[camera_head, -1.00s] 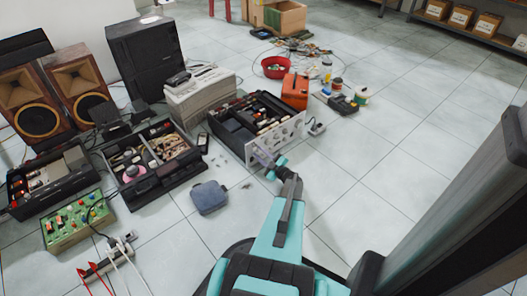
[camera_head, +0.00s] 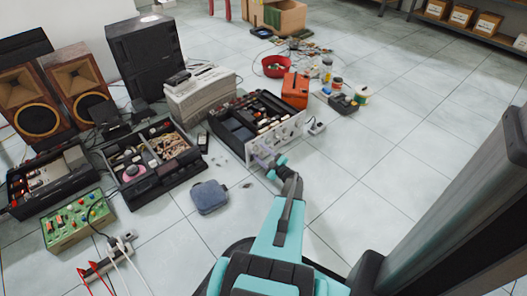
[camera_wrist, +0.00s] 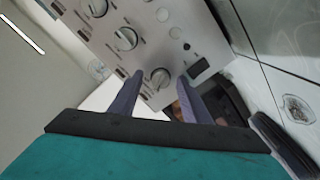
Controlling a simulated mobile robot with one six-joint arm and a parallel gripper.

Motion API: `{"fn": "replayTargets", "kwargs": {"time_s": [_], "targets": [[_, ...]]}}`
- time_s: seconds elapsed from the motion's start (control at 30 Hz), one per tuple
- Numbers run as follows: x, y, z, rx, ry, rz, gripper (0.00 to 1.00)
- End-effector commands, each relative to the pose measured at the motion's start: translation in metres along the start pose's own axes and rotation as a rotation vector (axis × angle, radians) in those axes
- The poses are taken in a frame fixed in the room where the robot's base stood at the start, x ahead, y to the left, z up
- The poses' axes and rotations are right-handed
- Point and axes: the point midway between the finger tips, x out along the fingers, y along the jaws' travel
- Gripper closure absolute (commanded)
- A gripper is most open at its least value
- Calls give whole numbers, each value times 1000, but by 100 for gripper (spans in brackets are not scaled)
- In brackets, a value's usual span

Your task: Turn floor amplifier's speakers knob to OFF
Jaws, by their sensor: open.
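The amplifier is an open-topped black case with a pale front panel (camera_head: 291,130) in the head view. In the wrist view the front panel (camera_wrist: 183,22) appears tilted and carries a row of round knobs. The knob closest to my gripper (camera_wrist: 160,78) is a silver dial (camera_wrist: 160,76) that shows between the two fingertips, with a gap on each side. I cannot tell how deep the fingers reach around it. My gripper (camera_head: 262,160) is open in front of the panel's lower left part in the head view. The panel labels are too small to read, so I cannot tell which knob is speakers.
Two more knobs, a middle one (camera_wrist: 125,38) and an upper one (camera_wrist: 96,7), line the panel. A blue-grey pouch (camera_head: 209,196) lies left of my arm. An orange box (camera_head: 295,90) stands behind the amplifier. Tiled floor (camera_head: 400,150) to the right is clear.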

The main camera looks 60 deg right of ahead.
Motion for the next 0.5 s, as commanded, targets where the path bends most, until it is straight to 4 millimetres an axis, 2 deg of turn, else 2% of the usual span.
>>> {"fn": "replayTargets", "kwargs": {"time_s": [0.27, 0.5], "targets": [[-23, 1, -2, 1, -1, 1, 57], [-60, 3, -2, 0, -3, 2, 57]]}}
